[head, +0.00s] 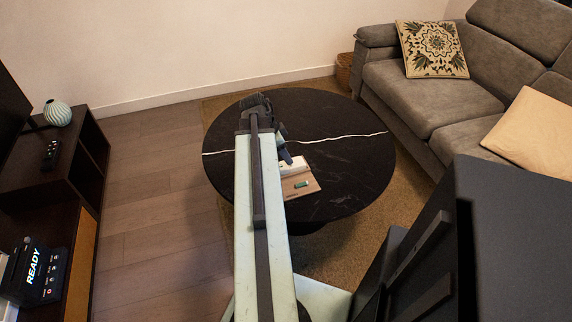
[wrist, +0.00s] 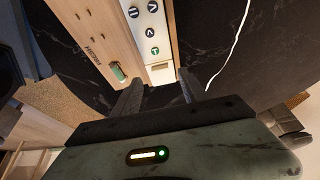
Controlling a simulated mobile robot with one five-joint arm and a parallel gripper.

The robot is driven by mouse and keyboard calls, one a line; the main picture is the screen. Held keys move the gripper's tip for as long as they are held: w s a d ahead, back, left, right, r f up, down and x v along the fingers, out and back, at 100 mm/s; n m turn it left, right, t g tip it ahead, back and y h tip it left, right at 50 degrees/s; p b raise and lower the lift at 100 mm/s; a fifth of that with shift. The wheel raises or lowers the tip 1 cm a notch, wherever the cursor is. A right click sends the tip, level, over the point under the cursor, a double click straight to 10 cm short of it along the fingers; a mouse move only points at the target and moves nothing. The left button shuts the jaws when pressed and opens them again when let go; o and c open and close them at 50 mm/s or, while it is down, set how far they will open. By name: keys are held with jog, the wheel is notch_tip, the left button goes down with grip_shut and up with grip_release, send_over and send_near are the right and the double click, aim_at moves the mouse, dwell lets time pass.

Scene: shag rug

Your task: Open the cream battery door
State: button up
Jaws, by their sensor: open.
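A white device (wrist: 150,35) with dark round buttons lies on the round black table; it also shows in the head view (head: 293,166). A cream part (wrist: 160,72), seemingly the battery door, is at its near end in the wrist view. I cannot tell whether it is shut. A green battery (wrist: 117,71) lies on a wooden board (wrist: 98,30) beside the device, and shows in the head view (head: 302,184). My gripper (wrist: 160,90) is open, its two fingers on either side of the device's cream end. I see no contact.
The round black table (head: 350,175) has a white crack-like line across it and bare room at its right. A grey sofa (head: 430,90) stands to the right. A dark shelf unit (head: 85,150) and a device reading READY (head: 35,275) are at left.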

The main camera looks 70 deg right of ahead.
aim_at(295, 161)
jog(key=b+x, duration=0.1)
jog(key=x, duration=0.2)
jog(key=shift+f+b, duration=0.2)
jog(key=shift+b, duration=0.2)
jog(key=shift+r, duration=0.1)
grip_shut()
dwell(0.9)
